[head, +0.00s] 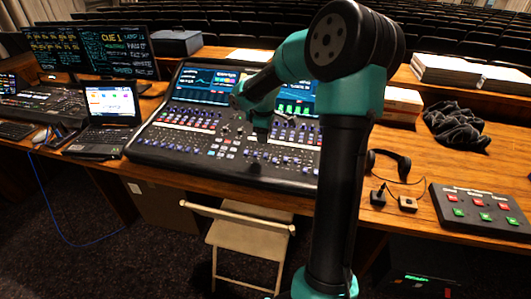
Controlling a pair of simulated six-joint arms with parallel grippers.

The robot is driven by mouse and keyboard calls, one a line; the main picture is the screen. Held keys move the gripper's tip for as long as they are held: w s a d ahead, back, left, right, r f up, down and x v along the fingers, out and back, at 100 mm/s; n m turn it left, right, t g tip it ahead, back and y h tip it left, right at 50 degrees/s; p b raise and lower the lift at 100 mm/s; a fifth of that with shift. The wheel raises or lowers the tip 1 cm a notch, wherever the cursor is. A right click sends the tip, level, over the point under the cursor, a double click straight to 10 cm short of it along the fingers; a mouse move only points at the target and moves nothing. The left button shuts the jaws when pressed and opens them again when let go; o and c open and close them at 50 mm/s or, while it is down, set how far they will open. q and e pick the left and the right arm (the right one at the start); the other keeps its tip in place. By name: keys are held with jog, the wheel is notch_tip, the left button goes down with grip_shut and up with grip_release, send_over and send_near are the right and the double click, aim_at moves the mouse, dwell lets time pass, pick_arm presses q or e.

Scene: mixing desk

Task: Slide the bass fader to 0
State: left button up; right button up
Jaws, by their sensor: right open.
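The mixing desk (170,143) stands on the wooden table left of the middle, with rows of small faders, knobs and lit buttons below its screens. The bass fader cannot be singled out; labels are too small to read, and my right arm covers part of the desk. My right gripper (261,137) points down over the middle of the desk's controls. It is open, and nothing shows between its fingers. I cannot tell whether it touches a fader. My left gripper is not in view.
A laptop (108,108) and two monitors (115,50) stand left of the desk. Headphones (390,161), a button box (481,212), a dark cloth (457,124) and paper stacks (444,70) lie to the right. A folding chair (246,238) stands in front.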

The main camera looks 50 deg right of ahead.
aim_at(266, 154)
jog(key=f, duration=0.6)
jog(key=d+f, duration=0.1)
jog(key=f, duration=0.2)
jog(key=shift+w+f, duration=0.15)
jog(key=shift+f, duration=0.25)
jog(key=shift+c, duration=0.3)
grip_shut()
